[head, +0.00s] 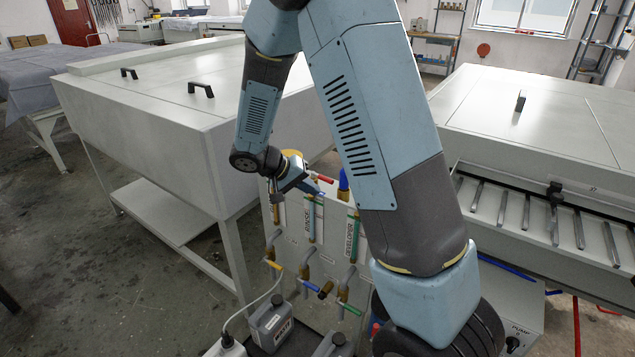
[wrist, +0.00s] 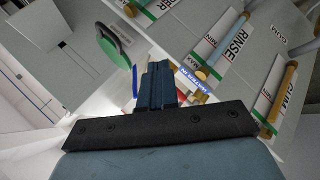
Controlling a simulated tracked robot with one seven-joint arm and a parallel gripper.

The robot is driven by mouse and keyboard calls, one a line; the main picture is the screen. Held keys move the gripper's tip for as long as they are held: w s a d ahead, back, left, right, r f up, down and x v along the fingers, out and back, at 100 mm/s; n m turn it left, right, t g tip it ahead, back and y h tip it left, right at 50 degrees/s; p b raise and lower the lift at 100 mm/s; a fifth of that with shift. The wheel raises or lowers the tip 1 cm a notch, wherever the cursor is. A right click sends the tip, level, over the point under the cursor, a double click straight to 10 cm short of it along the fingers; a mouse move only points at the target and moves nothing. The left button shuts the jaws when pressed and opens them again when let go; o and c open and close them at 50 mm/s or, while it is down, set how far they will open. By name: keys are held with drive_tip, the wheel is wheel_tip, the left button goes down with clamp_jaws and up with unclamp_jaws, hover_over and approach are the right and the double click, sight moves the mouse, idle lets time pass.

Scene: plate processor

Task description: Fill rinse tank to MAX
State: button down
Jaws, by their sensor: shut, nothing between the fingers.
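A pale panel (head: 335,210) carries upright sight tubes with labels. The rinse tube (head: 313,222) stands beside a white RINSE label (head: 305,216). In the wrist view the RINSE label (wrist: 234,38) and a MAX mark (wrist: 192,61) show near the tube's end. My gripper (head: 312,187) is at the panel's upper edge, close to the rinse tube's top. In the wrist view my gripper's fingers (wrist: 158,68) are together and empty. A red handle (head: 322,178) is just past the fingertips; I cannot tell whether they touch it. A blue tag (wrist: 192,80) beside the fingers is too small to read.
Yellow (head: 273,264), blue (head: 310,286) and green (head: 350,309) valve handles sit low on the pipes. Grey jugs (head: 270,322) stand below. A large white machine (head: 150,100) is left, a roller machine (head: 540,150) right. Open floor lies at left.

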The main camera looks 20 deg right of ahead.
drive_tip(key=a+f+n+t+h, duration=0.2)
drive_tip(key=n+h, duration=0.1)
drive_tip(key=n, duration=0.1)
drive_tip(key=n+t, duration=0.6)
approach(324, 180)
drive_tip(key=shift+h, duration=0.4)
drive_tip(key=x, duration=0.7)
drive_tip(key=shift+w+a+f, duration=0.1)
drive_tip(key=shift+a+f, duration=0.1)
drive_tip(key=shift+f, duration=0.2)
